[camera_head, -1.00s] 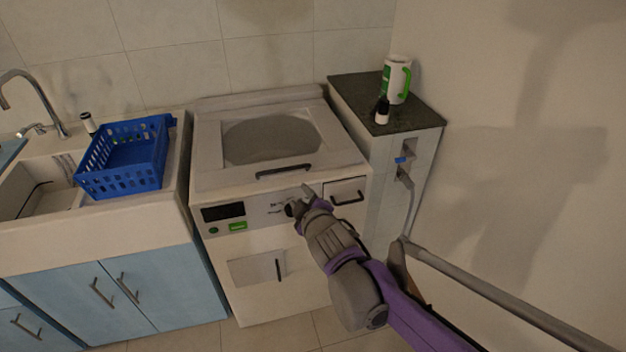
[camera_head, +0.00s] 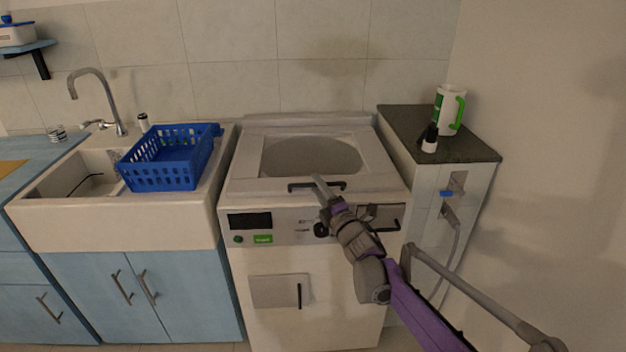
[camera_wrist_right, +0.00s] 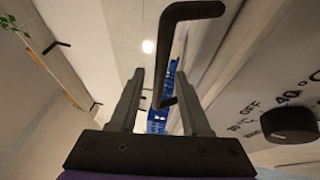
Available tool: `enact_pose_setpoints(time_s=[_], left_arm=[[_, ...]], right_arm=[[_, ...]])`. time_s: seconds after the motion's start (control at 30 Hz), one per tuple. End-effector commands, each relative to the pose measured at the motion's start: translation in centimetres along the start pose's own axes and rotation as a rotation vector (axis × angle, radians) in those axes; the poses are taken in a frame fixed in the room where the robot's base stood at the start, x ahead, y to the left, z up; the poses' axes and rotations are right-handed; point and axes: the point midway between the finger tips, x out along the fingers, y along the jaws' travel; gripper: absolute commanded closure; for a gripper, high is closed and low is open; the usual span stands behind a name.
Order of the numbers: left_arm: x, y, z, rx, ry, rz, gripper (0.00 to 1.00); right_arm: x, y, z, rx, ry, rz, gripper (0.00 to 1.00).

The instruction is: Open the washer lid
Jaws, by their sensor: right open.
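The white washer (camera_head: 270,285) stands in the middle of the head view. Its lid (camera_head: 245,172), with a round grey window (camera_head: 312,157), lies flat on top. A dark bar handle (camera_head: 298,187) runs along the lid's front edge. My right gripper (camera_head: 320,182) is at this handle, and its fingers cover part of the bar. In the right wrist view my right gripper (camera_wrist_right: 160,88) is open, and the dark handle (camera_wrist_right: 168,45) shows between and beyond the fingertips. I cannot tell whether they touch. My left gripper is not in view.
A black knob (camera_wrist_right: 290,125) is on the washer's front panel. A blue basket (camera_head: 165,165) stands on the sink edge at left. A dark counter (camera_head: 470,148) with a white-green mug (camera_head: 447,108) and a small bottle (camera_head: 429,140) is at right, beside a wall.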

Motion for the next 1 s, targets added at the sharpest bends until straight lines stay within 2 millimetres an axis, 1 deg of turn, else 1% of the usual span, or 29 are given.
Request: enact_pose_setpoints(time_s=[0.03, 0.1, 0.2, 0.3, 0.43, 0.63, 0.67, 0.8, 0.87, 0.9, 1.0], left_arm=[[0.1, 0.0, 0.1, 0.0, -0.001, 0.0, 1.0], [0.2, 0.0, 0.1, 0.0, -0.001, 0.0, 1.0], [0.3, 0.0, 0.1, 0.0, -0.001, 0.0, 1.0], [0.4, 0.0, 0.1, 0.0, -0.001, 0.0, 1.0], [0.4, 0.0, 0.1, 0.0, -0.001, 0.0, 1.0], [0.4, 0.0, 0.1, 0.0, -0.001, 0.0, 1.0], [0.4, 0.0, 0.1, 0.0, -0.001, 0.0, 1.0], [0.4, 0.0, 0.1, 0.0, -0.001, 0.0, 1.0], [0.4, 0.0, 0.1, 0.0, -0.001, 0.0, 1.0], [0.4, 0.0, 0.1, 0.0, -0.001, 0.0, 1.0], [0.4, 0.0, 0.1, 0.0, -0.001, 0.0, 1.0]], right_arm=[[1.0, -0.1, 0.0, 0.001, 0.0, 0.0, 0.53], [2.1, -0.1, 0.0, 0.003, -0.001, -0.001, 0.53], [3.3, -0.1, 0.1, 0.001, -0.001, -0.001, 0.53], [4.1, -0.1, 0.0, 0.001, -0.001, -0.001, 0.53], [4.4, 0.0, 0.0, 0.002, -0.001, -0.001, 0.53], [4.4, 0.0, 0.0, 0.002, -0.002, -0.001, 0.53], [4.4, 0.0, 0.1, 0.002, -0.002, -0.001, 0.56], [4.4, 0.0, 0.1, 0.002, -0.002, -0.001, 0.82], [4.4, 0.0, 0.1, 0.002, -0.002, -0.001, 0.92], [4.4, 0.0, 0.1, 0.002, -0.002, -0.001, 1.0], [4.4, 0.0, 0.1, 0.002, -0.002, -0.001, 1.0]])
